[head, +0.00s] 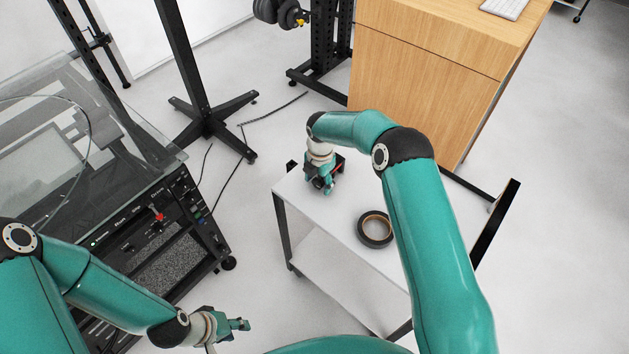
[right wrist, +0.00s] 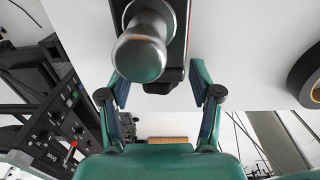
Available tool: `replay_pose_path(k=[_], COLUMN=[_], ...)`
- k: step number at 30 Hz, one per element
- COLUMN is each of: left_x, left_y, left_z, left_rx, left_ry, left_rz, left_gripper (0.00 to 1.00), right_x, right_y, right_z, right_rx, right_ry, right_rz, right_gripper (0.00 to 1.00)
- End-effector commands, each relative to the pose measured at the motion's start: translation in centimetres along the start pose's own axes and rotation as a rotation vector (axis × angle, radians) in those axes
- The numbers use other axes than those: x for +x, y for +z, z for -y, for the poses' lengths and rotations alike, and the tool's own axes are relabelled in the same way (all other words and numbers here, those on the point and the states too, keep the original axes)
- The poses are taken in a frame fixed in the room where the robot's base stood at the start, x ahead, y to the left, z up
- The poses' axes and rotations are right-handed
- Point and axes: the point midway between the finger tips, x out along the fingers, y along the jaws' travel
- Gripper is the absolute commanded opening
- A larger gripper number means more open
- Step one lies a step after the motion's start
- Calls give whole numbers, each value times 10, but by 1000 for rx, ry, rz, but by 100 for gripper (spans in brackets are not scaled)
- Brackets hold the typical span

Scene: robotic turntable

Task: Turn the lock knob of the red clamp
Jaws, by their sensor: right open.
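The red clamp (head: 339,163) is at the far left end of the white cart top, mostly hidden by my right gripper (head: 328,187). In the right wrist view, a black body with a red strip (right wrist: 188,18) and a rounded metal knob (right wrist: 141,50) shows at the top centre. There my right gripper (right wrist: 160,98) is open, one finger on each side below the knob, with no visible contact. My left gripper (head: 238,325) hangs empty at the lower left, away from the cart; its finger gap is unclear.
A roll of tape (head: 375,229) lies on the white cart (head: 325,222) right of the clamp. A black equipment rack (head: 165,235) with a red-tipped switch stands left. A wooden cabinet (head: 430,60) stands behind the cart. Floor is clear between rack and cart.

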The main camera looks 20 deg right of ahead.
Motion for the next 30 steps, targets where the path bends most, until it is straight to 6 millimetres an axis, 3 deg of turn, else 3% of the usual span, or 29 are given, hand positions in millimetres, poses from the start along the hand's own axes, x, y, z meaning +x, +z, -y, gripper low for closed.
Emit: replay_pose_path(k=[4, 15, 20, 30], left_x=[0, 0, 5, 41], left_y=[0, 0, 0, 0], left_z=[0, 0, 2, 15], left_rx=[0, 0, 0, 0], left_ry=[0, 0, 0, 0], left_rz=[0, 0, 0, 0], left_gripper=[40, 40, 40, 40], right_x=[0, 0, 2, 7], right_y=[0, 0, 0, 2], right_z=[0, 0, -1, -4], right_rx=[0, 0, 0, -3], right_ry=[0, 0, -12, -161], right_rz=[0, 0, 1, 4], right_gripper=[64, 3, 3, 3])
